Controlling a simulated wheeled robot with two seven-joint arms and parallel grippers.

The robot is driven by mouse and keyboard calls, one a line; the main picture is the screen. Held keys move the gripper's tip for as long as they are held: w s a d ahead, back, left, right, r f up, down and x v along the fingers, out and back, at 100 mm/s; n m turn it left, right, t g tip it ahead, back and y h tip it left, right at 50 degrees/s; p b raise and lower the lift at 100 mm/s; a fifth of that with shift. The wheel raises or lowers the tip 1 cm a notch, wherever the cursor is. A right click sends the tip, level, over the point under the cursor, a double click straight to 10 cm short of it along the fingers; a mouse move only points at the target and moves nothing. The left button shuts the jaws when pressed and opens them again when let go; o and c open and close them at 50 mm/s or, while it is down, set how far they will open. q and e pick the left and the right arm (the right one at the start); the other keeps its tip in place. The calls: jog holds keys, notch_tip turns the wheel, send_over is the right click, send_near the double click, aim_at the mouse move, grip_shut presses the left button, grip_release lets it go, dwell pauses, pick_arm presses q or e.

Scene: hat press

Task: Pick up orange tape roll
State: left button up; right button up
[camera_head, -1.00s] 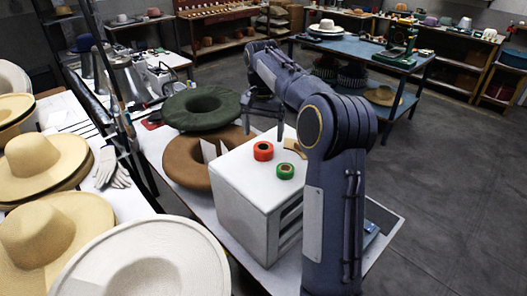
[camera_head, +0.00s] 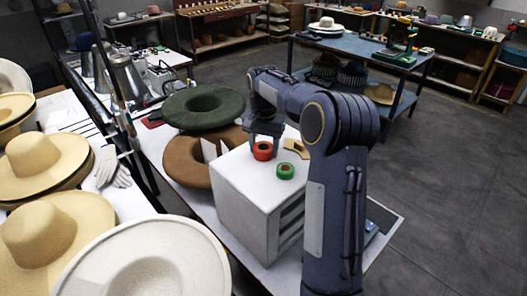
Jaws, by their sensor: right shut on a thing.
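The orange tape roll (camera_head: 262,152) is on top of the white drawer box, near its back left part. My right gripper (camera_head: 263,141) comes down over it from behind and above and is shut on it. The fingertips are small and partly hidden at the roll's far side. The roll appears to be still at the level of the box top. My left gripper is not in view.
A green tape roll (camera_head: 286,171) lies close in front on the same white box (camera_head: 240,185). A tan piece (camera_head: 296,148) lies behind it. Green (camera_head: 203,104) and brown (camera_head: 190,166) hat forms lie left of the box. Straw hats (camera_head: 40,160) fill the left table.

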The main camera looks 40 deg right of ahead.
jog(key=shift+c, duration=0.7)
jog(key=shift+r, duration=0.1)
